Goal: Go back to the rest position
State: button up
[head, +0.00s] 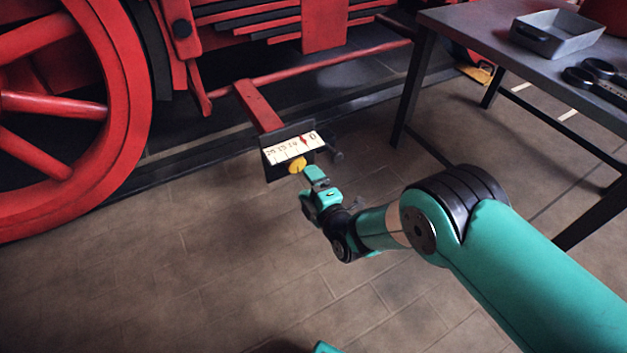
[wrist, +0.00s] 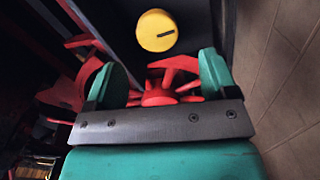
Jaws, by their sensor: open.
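My gripper (head: 316,186) is at the end of my green arm, low over the floor in front of the locomotive. In the wrist view its two green fingers (wrist: 158,82) stand apart. Beyond and partly between them is a red spoked handwheel (wrist: 160,96), partly hidden by the gripper; I cannot tell whether they touch. A yellow round knob with a dark slot (wrist: 157,31) lies just past the fingertips. In the head view the yellow knob (head: 297,165) sits below a white scale plate (head: 292,147) with numbers and a red mark, close to the gripper.
A red locomotive wheel (head: 122,95) fills the left. A red bar (head: 258,106) carries the scale plate. A dark workbench (head: 482,42) with a grey tray (head: 557,33) stands at the right, its legs near my arm. The tiled floor (head: 180,280) at lower left is clear.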

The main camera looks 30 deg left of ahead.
jog(key=shift+w+d, duration=0.15)
jog(key=shift+w, duration=0.05)
